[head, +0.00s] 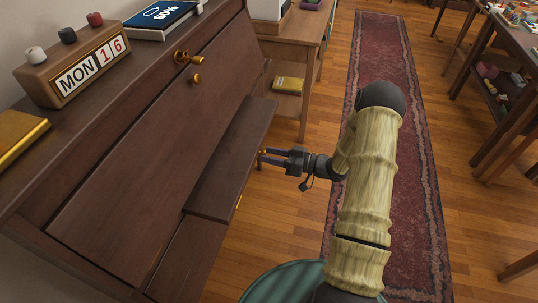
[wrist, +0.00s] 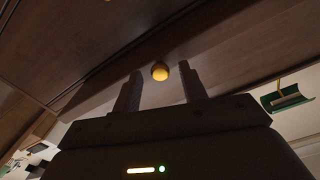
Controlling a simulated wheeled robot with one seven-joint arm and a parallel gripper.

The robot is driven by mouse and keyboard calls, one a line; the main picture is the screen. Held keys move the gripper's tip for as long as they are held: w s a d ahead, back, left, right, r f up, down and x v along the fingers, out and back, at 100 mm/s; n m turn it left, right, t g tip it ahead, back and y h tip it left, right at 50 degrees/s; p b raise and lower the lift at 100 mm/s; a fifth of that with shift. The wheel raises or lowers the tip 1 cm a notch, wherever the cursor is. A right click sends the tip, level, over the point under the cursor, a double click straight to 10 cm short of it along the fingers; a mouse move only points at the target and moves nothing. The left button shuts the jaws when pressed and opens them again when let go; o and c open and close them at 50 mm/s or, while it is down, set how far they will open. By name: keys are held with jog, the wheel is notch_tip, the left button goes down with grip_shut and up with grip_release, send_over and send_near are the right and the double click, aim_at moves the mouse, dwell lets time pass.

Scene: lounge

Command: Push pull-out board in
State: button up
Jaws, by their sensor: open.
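The dark wood pull-out board (head: 232,160) sticks out from the slanted front of the dark cabinet (head: 140,165). My gripper (head: 262,157) is at the board's front edge, reaching in from the right. In the wrist view my gripper (wrist: 167,82) is open, with one finger on each side of a round brass knob (wrist: 160,71) on the board's edge. The fingers look apart from the knob; whether the tips touch the board is unclear.
A brass key or handle (head: 188,57) and a small knob (head: 196,78) are on the slanted front. A calendar block (head: 75,75) stands on top. A side table (head: 290,30) is behind; a red rug (head: 385,60) lies right. A striped green seat (head: 285,285) is in front.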

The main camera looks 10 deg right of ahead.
aim_at(229, 146)
jog(key=shift+w+a, duration=0.3)
jog(key=shift+a, duration=0.2)
jog(key=shift+c, duration=0.2)
grip_shut()
jog(key=x, duration=1.2)
jog(key=shift+w+a, duration=0.2)
jog(key=shift+a, duration=0.1)
jog(key=shift+w+a+r, duration=0.15)
jog(key=shift+a, duration=0.15)
jog(key=shift+o, duration=0.2)
grip_release()
jog(key=shift+a, duration=0.1)
